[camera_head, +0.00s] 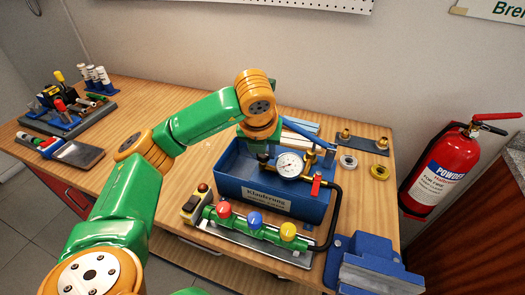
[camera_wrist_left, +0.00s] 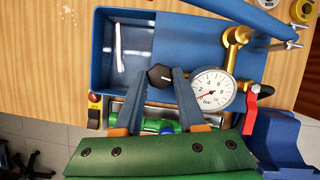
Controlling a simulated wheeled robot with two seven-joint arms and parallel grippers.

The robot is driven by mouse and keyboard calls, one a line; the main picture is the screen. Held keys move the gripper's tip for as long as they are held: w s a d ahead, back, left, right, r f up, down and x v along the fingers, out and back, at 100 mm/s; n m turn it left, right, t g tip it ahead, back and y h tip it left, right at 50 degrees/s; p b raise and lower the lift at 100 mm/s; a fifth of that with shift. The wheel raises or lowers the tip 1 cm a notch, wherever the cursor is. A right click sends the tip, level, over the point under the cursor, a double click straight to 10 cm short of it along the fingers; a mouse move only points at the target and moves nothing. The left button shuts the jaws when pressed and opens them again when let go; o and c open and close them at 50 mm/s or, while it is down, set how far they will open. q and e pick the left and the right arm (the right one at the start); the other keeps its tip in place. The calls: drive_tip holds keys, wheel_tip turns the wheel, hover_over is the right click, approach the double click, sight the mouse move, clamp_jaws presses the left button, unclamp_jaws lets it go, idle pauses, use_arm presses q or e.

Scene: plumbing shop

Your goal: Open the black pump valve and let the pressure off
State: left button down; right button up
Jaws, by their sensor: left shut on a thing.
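The blue test pump box (camera_head: 232,200) stands on the wooden bench with its labelled front towards me. My left gripper (camera_head: 263,156) reaches down over it. In the left wrist view the two blue fingers of this gripper (camera_wrist_left: 162,82) are shut on the black valve knob (camera_wrist_left: 160,76), one finger on each side. The pressure gauge (camera_head: 290,165) sits just right of the gripper on brass fittings; it also shows in the left wrist view (camera_wrist_left: 213,91), its exact reading unclear. A red lever (camera_head: 316,184) is right of the gauge. My right gripper is out of view.
A green manifold with red, blue and yellow knobs (camera_head: 255,219) lies in front of the box. A black hose (camera_head: 338,215) curves down to it. A blue vise (camera_head: 370,268) is at the front right. The blue pump handle (camera_head: 307,134) is close behind the gripper.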

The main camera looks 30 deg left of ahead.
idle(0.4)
use_arm(q)
drive_tip(key=c, duration=0.5)
unclamp_jaws()
drive_tip(key=shift+a, duration=0.1)
